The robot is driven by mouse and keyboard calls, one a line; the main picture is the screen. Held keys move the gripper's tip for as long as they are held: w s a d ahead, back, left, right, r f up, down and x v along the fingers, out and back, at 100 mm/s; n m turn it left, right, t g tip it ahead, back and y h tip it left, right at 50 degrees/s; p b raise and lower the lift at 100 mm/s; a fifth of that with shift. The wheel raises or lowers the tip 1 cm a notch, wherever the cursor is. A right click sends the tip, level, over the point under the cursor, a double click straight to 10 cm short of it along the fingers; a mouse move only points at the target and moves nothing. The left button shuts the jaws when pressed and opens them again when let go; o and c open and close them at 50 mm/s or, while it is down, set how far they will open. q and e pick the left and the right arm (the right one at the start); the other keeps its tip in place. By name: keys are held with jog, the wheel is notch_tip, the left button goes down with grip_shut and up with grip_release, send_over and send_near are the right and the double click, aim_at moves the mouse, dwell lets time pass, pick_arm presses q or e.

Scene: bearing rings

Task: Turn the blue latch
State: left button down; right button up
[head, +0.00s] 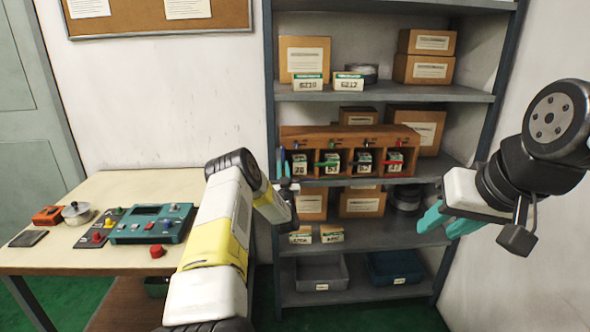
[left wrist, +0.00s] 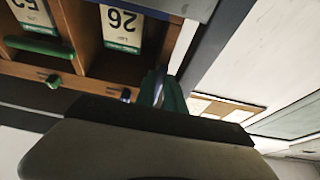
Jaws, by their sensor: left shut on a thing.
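The blue latch (left wrist: 158,86) is at the left end of the wooden rack (head: 350,132) on the middle shelf. In the left wrist view it stands about square to the green bar (left wrist: 38,46) of the neighbouring compartment, beside the opening with the box marked 26 (left wrist: 122,28). My left gripper (head: 285,168) is shut on the blue latch, with a teal finger close against it in the left wrist view. The wrist housing hides part of it. My right gripper (head: 446,222) is at the right, away from the rack, with its teal fingers apart and empty.
Green (head: 322,163) and red (head: 395,162) latches lie across other compartments. Cardboard boxes (head: 425,68) stand on the shelves, grey and blue bins (head: 393,268) at the bottom. A table (head: 105,190) with a teal control box (head: 152,223) stands left.

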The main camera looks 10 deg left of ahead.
pick_arm(q)
jog(key=shift+f, duration=0.2)
jog(key=c, duration=1.4)
grip_release()
jog(key=shift+c, duration=0.2)
jog(key=shift+r, duration=0.15)
